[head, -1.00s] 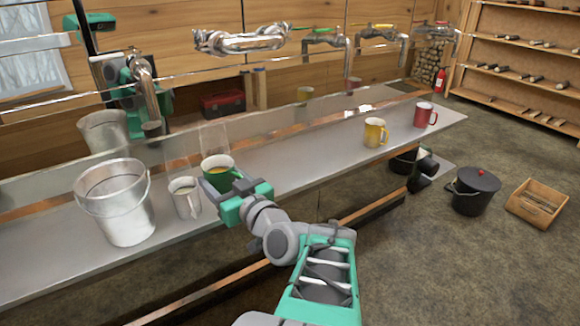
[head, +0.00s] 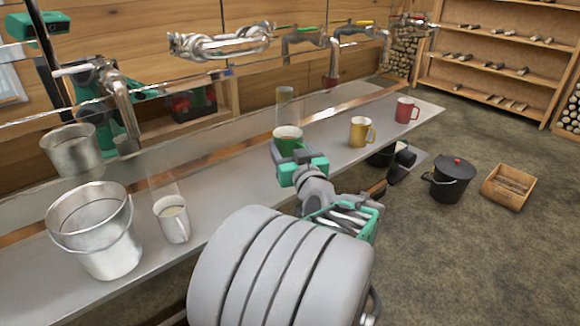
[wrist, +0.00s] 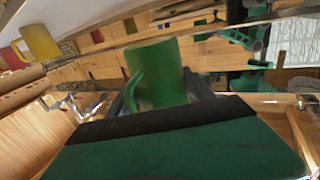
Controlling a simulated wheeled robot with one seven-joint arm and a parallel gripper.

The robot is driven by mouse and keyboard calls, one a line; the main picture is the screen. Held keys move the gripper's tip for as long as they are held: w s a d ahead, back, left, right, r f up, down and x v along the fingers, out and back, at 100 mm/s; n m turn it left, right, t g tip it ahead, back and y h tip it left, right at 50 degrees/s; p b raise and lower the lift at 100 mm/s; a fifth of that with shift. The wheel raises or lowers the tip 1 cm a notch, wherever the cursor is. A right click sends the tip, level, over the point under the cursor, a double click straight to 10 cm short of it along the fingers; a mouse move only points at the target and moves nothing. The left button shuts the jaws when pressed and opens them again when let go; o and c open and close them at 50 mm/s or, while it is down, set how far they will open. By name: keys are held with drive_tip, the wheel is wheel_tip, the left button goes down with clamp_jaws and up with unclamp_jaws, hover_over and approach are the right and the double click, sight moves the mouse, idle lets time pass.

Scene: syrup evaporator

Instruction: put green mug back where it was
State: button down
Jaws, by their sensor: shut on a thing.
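The green mug (head: 287,137) is in my gripper (head: 290,155), over the metal counter (head: 225,205) between the white mug and the yellow mug. It is upright in the head view, with some light liquid showing inside. My gripper is shut on it; the mug (wrist: 157,75) also shows between the fingers in the wrist view, its handle toward the left. Whether its base touches the counter is hidden by my gripper. A tap with a green handle (head: 300,30) is on the pipe behind the mug.
A white mug (head: 172,219) and a metal bucket (head: 95,230) stand to the left on the counter. A yellow mug (head: 361,132) and a red mug (head: 405,110) stand to the right. A black pot (head: 452,182) and a wooden box (head: 508,187) are on the floor.

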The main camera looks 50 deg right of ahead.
drive_tip(key=w+d+f, duration=0.1)
drive_tip(key=d+f, duration=0.1)
drive_tip(key=w+d+f, duration=0.2)
drive_tip(key=w+d+f+b, duration=0.1)
drive_tip(key=d+f, duration=0.1)
drive_tip(key=f, duration=0.1)
drive_tip(key=shift+w+d, duration=0.3)
drive_tip(key=shift+d, duration=0.1)
drive_tip(key=shift+w+d+f+b, duration=0.1)
drive_tip(key=shift+f+b, duration=0.3)
drive_tip(key=shift+f, duration=1.3)
drive_tip(key=shift+f+b, duration=0.25)
drive_tip(key=shift+b, duration=0.05)
drive_tip(key=shift+c, duration=2)
unclamp_jaws()
drive_tip(key=shift+r, duration=0.1)
